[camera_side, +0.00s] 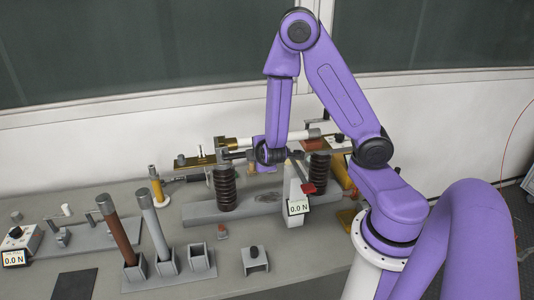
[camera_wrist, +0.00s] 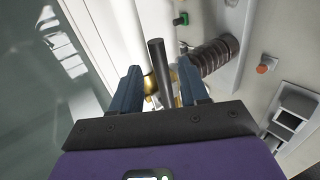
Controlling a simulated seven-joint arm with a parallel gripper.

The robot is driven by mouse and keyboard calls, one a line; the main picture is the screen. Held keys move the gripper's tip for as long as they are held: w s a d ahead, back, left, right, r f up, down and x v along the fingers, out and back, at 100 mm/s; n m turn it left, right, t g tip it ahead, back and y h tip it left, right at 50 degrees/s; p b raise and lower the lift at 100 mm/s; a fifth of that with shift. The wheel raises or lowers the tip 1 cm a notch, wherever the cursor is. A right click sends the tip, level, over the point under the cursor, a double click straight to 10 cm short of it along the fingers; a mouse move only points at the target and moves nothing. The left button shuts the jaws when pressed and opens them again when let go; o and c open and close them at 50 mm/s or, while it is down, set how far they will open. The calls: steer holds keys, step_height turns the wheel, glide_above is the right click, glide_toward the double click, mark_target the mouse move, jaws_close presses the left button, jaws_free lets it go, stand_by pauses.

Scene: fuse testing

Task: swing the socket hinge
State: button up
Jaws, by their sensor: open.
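In the wrist view, my gripper (camera_wrist: 160,82) has its two blue fingers spread apart. A dark tapered rod (camera_wrist: 158,62) and a brass-coloured part (camera_wrist: 149,84) show in the gap between them; I cannot tell if either finger touches them. A dark ribbed insulator (camera_wrist: 214,55) stands just beyond the right finger. In the side view, my gripper is at the top of the left ribbed insulator (camera_side: 224,188), largely hidden by my wrist. Brass-coloured metalwork (camera_side: 198,160) sits on that insulator's top. I cannot tell which piece is the socket hinge.
A white tube (camera_side: 270,141) runs behind my wrist toward the right ribbed insulator (camera_side: 318,170). Grey square sockets (camera_side: 196,256) and tilted brown (camera_side: 118,232) and grey (camera_side: 154,225) rods are at the front left.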

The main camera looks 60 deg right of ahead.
steer(key=v, duration=1.2)
steer(key=s+a+r+n+g+y, duration=0.1)
steer(key=s+a+g+y, duration=0.3)
steer(key=s, duration=0.4)
steer(key=s+a+r+n+g+y, duration=0.1)
steer(key=s+a+n+g+y, duration=0.1)
steer(key=s, duration=0.6)
steer(key=a+g+y, duration=0.1)
steer(key=a+y, duration=0.1)
steer(key=a, duration=0.1)
steer(key=shift+s+a+r+n+g, duration=0.3)
steer(key=shift+s+a+g, duration=0.1)
